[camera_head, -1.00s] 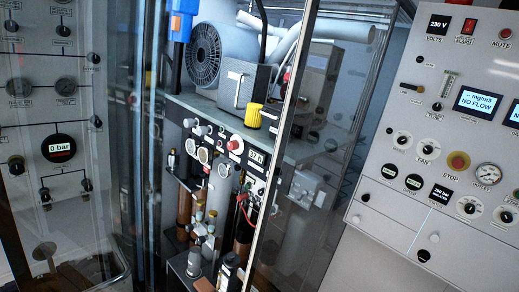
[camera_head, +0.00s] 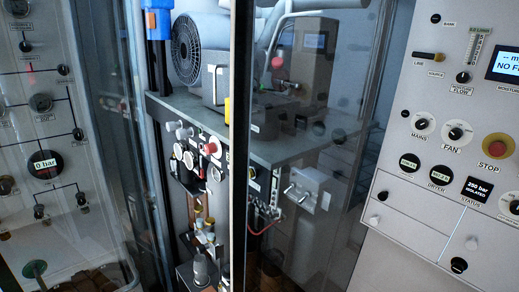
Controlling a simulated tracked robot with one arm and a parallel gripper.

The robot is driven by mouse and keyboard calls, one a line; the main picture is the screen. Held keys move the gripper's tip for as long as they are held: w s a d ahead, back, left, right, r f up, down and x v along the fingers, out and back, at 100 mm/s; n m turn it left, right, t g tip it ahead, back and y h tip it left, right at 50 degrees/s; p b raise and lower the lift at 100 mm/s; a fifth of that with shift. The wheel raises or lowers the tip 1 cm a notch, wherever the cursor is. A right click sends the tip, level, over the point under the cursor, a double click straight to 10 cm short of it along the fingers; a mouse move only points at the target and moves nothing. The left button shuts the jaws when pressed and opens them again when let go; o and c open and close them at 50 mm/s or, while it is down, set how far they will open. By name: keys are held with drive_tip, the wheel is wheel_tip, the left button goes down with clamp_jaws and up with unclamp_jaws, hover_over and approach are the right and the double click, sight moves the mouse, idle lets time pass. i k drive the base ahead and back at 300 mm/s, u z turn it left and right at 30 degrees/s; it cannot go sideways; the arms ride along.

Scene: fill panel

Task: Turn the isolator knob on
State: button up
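The grey control panel (camera_head: 403,150) fills the right side. It carries a knob marked MAINS (camera_head: 422,124) and a knob marked FAN (camera_head: 457,133), both on round white plates. Below them a small black status display (camera_head: 478,190) reads ISOLATED. Another round white knob (camera_head: 513,207) is cut off by the right edge. No label that I can read names the isolator knob, so I cannot tell which knob it is. My gripper is not in view.
A red stop button (camera_head: 497,146) on a yellow base sits on the panel. A glass cabinet with a dark post (camera_head: 239,150) stands in the middle, holding a fan unit (camera_head: 187,50) and gauges. A second panel with a 0 bar display (camera_head: 45,163) is behind glass at left.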

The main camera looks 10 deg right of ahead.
sight(210, 148)
drive_tip(key=z, duration=0.15)
drive_tip(key=i, duration=1)
drive_tip(key=u, duration=0.1)
